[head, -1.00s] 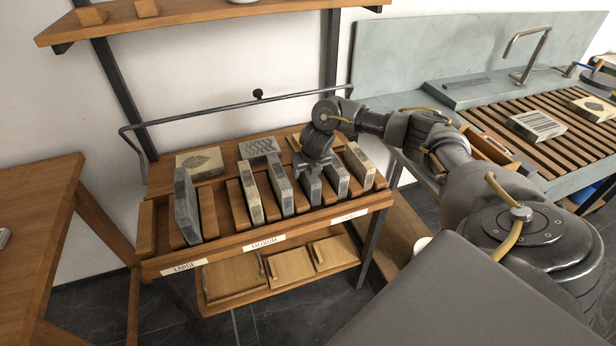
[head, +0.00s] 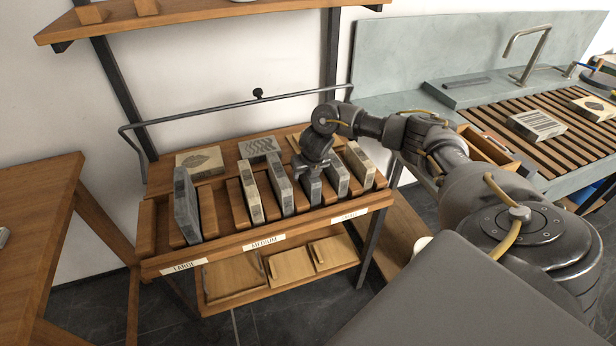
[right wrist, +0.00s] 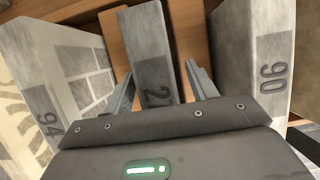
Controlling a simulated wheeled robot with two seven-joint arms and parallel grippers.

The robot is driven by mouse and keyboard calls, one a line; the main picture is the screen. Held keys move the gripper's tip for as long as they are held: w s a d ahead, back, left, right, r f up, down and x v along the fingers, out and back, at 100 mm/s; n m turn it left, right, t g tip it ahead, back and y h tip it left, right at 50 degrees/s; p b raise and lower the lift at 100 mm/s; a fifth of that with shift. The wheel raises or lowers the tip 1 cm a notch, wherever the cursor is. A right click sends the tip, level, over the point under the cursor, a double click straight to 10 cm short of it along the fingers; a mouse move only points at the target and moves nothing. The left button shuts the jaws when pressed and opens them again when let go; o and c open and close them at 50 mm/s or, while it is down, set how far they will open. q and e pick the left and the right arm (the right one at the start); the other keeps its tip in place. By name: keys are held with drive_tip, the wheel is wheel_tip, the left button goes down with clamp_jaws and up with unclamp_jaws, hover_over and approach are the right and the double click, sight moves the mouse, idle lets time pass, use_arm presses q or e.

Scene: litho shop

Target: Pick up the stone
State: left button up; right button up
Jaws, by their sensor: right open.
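Several stones stand on edge in the slots of a wooden rack (head: 215,247). My right gripper (head: 312,172) is over the rack's right part, above a small grey stone (head: 312,190). In the right wrist view that grey stone, marked 27 (right wrist: 150,62), lies between the two open fingers of the gripper (right wrist: 160,85), with gaps at the sides. A stone marked 94 (right wrist: 50,75) is on the left and one marked 90 (right wrist: 255,50) on the right. My left gripper is not in view.
A large grey stone (head: 186,205) and pale stone (head: 251,192) stand further left in the rack. Flat stones, one with a leaf (head: 200,161), lie behind the slots. A metal rail (head: 220,110) runs along the back. A slatted sink (head: 500,115) is at right.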

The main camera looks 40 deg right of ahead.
clamp_jaws()
idle(0.3)
idle(1.1)
drive_tip(key=shift+w+r, duration=0.15)
